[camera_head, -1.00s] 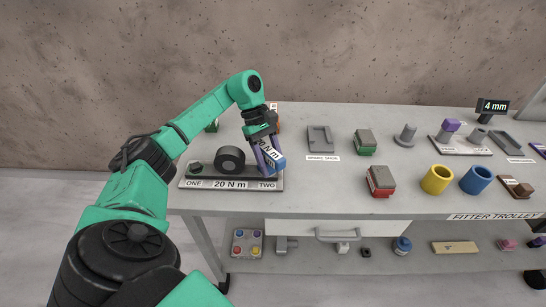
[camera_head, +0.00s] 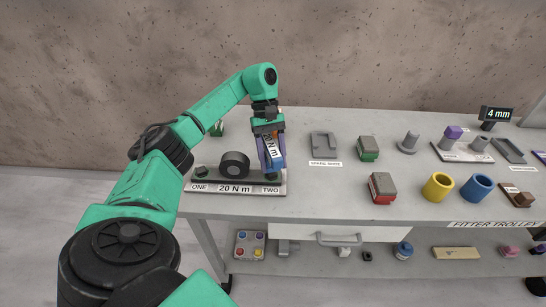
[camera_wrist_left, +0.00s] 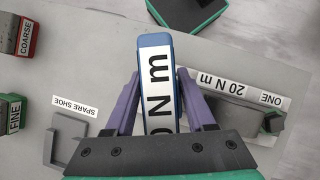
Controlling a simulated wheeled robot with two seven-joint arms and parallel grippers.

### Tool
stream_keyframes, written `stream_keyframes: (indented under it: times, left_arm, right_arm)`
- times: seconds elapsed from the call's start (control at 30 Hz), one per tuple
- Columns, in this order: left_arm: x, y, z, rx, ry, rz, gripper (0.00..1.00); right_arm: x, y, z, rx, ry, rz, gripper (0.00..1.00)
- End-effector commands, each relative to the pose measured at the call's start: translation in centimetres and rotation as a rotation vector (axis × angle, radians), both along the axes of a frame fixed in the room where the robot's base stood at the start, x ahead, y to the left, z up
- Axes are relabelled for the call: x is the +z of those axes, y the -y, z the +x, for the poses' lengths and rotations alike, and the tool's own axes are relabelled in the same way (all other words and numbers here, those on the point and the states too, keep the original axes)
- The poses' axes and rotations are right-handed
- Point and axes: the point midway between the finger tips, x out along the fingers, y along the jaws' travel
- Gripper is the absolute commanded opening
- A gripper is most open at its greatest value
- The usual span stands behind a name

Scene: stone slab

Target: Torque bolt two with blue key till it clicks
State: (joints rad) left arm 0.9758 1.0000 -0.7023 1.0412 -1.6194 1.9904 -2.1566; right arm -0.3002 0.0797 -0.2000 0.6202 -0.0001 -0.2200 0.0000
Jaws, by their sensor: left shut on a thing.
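The blue key (camera_head: 272,154) is a blue block with a white "20 N m" label. My left gripper (camera_head: 270,148) is shut on it, above the TWO end of the bolt plate (camera_head: 228,188). In the left wrist view the key (camera_wrist_left: 158,75) sits between the two purple fingers of my left gripper (camera_wrist_left: 160,100). Bolt two (camera_head: 271,175), a dark green head, shows just below the key; I cannot tell whether they touch. Bolt one (camera_head: 198,174) stands by the ONE label at the plate's left end. My right gripper is not in view.
A dark wheel (camera_head: 235,164) stands on the plate between the bolts. To the right are the grey spare shoe (camera_head: 323,142), green block (camera_head: 368,148), red block (camera_head: 382,187), and yellow (camera_head: 438,186) and blue (camera_head: 477,187) cups. Bare tabletop lies right of the plate.

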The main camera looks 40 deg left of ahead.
Motion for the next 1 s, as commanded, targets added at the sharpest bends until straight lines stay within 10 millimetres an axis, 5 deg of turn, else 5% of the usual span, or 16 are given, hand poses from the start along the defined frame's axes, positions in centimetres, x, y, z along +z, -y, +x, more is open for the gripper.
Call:
stream_keyframes:
  times: [0.27,0.73,1.0]
  left_arm:
    - [0.4,0.0,0.0,0.0,0.001,-0.001,0.0]
    - [5.1,0.0,0.0,0.0,0.002,0.0,0.0]
    - [5.0,0.0,0.0,0.0,0.001,-0.001,0.0]
  right_arm:
    - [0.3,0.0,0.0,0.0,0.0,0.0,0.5]
    - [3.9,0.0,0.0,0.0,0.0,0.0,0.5]
    - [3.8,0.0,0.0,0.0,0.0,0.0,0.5]
